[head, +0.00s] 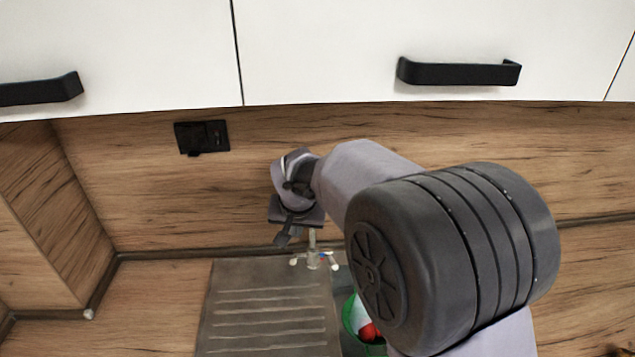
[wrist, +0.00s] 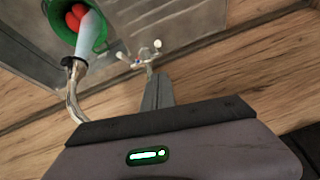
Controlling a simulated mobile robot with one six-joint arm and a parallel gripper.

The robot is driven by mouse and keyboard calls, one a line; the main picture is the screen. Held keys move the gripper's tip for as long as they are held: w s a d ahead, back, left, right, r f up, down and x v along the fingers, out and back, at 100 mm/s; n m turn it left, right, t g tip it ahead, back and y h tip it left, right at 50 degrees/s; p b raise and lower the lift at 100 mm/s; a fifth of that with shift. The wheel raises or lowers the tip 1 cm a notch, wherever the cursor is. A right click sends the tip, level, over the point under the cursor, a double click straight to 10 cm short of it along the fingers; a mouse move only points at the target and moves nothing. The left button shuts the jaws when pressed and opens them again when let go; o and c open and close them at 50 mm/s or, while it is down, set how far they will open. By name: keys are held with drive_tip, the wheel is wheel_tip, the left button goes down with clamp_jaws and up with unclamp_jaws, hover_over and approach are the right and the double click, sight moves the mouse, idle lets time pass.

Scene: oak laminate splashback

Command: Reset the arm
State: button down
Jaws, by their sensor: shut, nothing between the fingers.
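My arm stretches from the lower right of the head view toward the wooden splashback. My gripper (head: 284,238) is at its far end, above the back of the sink area and in front of the tap (head: 313,258). In the wrist view my gripper (wrist: 157,92) has its fingers together, with nothing between them. The fingers point toward the white-handled tap (wrist: 147,55) and are apart from the worktop as far as I can see. Part of the gripper is hidden behind its own wrist in the head view.
A ribbed metal drainboard (head: 268,310) lies below. A green container (head: 350,318) with red items (head: 370,333) is partly hidden by my arm. White cabinets with black handles (head: 459,72) hang above. A black socket (head: 202,137) is on the splashback.

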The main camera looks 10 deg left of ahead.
drive_tip(key=s+d+r+m+b, duration=0.1)
drive_tip(key=s+d+m+b, duration=0.1)
drive_tip(key=s+d+b, duration=0.6)
drive_tip(key=s+d+r+m+b, duration=0.1)
drive_tip(key=s+d+b, duration=0.1)
drive_tip(key=s+d, duration=0.7)
drive_tip(key=s+d+f+m+b, duration=0.1)
drive_tip(key=s+d+f+b, duration=0.1)
drive_tip(key=s, duration=0.4)
drive_tip(key=s+d+f+m+b, duration=0.1)
drive_tip(key=s+d+f+b, duration=0.1)
drive_tip(key=s+d+f, duration=0.3)
drive_tip(key=shift+s+d+f+t+b, duration=0.2)
drive_tip(key=shift+s+f+t+b, duration=0.15)
drive_tip(key=shift+s, duration=0.7)
